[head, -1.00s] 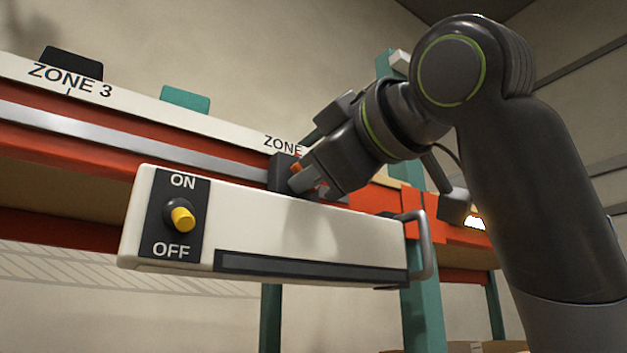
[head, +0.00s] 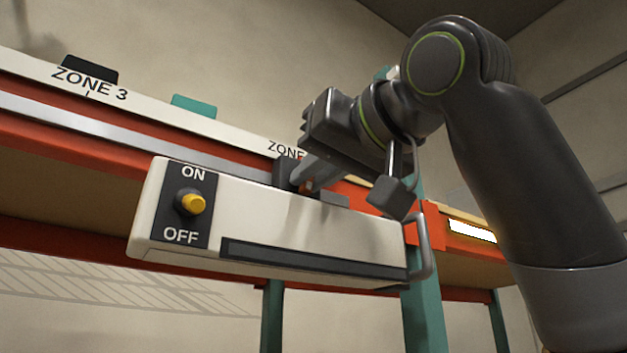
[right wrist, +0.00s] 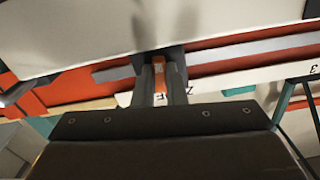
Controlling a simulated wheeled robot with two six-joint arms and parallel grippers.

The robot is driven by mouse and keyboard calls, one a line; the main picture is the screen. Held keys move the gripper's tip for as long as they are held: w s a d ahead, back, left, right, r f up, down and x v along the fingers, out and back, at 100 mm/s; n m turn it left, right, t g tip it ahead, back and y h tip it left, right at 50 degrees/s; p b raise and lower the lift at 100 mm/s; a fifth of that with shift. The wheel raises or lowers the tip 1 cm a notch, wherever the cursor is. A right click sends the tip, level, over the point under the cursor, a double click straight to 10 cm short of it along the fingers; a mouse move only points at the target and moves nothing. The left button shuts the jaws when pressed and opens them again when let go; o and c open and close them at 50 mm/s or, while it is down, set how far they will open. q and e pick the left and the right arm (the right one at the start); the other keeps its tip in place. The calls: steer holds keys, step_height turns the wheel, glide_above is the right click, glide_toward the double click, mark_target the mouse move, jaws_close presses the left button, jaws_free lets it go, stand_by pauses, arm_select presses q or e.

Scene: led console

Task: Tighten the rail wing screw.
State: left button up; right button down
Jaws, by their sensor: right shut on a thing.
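The orange wing screw (head: 305,187) sits at the dark clamp block (head: 283,172) on the silver rail (head: 120,128), behind the top edge of the white console (head: 310,222). Most of it is hidden by my right gripper (head: 312,180) in the head view. In the right wrist view the orange screw (right wrist: 159,72) shows between the two fingers of my right gripper (right wrist: 160,84), which is shut on it. The console has a yellow switch (head: 193,204) between ON and OFF, a dark front strip and a handle. My left gripper is not in view.
A white label strip (head: 140,108) with ZONE 3 and a partly hidden ZONE label runs along the red shelf beam. A black tab (head: 90,68) and a teal tab (head: 194,105) stand above it. The console's grey handle (head: 425,250) is below my right wrist.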

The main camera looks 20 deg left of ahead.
steer(key=m+b, duration=0.1)
steer(key=m, duration=0.4)
steer(key=shift+f+m+b, duration=0.15)
steer(key=shift+m+b, duration=0.2)
steer(key=shift+m, duration=0.05)
stand_by(0.4)
steer(key=c, duration=1.5)
jaws_free()
steer(key=shift+s+d, duration=0.1)
steer(key=shift+d, duration=0.05)
steer(key=shift+o, duration=0.2)
